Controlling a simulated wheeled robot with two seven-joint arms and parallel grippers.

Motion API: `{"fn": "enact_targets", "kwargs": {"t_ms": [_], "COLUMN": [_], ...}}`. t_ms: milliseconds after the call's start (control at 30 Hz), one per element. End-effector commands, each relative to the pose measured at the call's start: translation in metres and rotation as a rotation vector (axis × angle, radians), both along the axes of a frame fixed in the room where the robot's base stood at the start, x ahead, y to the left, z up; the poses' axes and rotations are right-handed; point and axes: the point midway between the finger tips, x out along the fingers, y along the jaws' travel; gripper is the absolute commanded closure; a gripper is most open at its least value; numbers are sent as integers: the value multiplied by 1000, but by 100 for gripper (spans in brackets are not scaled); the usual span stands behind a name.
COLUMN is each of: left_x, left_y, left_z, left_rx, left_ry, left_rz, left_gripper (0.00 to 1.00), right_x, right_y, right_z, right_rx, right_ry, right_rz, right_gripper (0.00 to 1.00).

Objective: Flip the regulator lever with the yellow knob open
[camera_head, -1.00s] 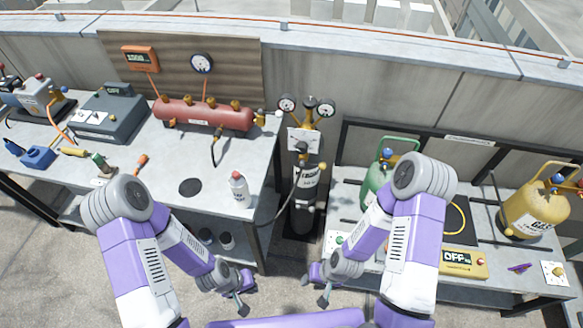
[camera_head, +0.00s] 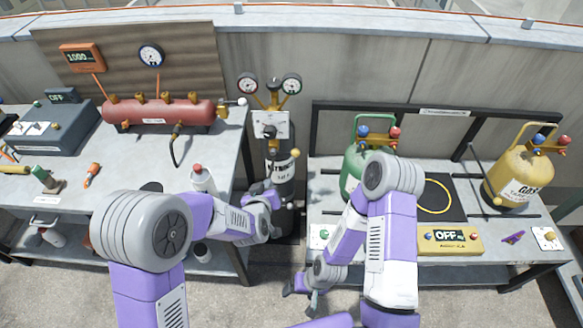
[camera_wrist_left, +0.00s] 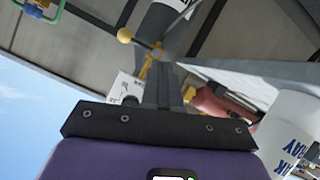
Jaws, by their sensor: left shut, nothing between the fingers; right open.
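The nitrogen cylinder (camera_head: 283,187) stands between the two benches, with its regulator panel (camera_head: 271,124) and two gauges on top. The lever's yellow knob (camera_head: 295,153) sits at the cylinder's right side. The left wrist view shows the yellow knob (camera_wrist_left: 124,35) clearly, on a short rod just beyond the fingertips and a little to their left. My left gripper (camera_head: 270,194) is shut and empty in front of the cylinder, below the knob; its fingers (camera_wrist_left: 164,80) look apart from the knob. My right gripper (camera_head: 302,288) is open, low in front of the right bench.
The left bench holds a red manifold (camera_head: 160,112) and a white spray bottle (camera_head: 203,181) close to my left forearm. The right bench holds a green cylinder (camera_head: 353,165), a yellow gas cylinder (camera_head: 512,180) and a yellow scale (camera_head: 450,240). A narrow gap separates the benches.

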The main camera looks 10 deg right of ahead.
Motion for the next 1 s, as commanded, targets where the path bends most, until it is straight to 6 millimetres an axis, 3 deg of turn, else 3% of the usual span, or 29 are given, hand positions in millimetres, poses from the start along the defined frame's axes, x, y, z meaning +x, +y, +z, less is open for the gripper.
{"fn": "enact_targets", "kwargs": {"t_ms": [33,100,300,667,1000], "left_x": [3,5,5,9,56], "left_y": [-18,-31,-45,-46,-65], "left_z": [12,30,51,50,33], "left_rx": [-21,-44,-70,-69,-68], "left_ry": [-63,-120,-177,-175,-175], "left_rz": [-12,-15,-18,-17,-17], "left_gripper": [100,100,100,100,100], "right_x": [0,0,0,0,0], "right_y": [0,0,0,0,0], "right_z": [-13,-18,-21,-21,-31], "right_rx": [0,0,0,0,0], "right_ry": [0,-1,-1,-1,-1], "right_rz": [0,1,1,1,1], "right_gripper": [21,21,21,21,21]}}
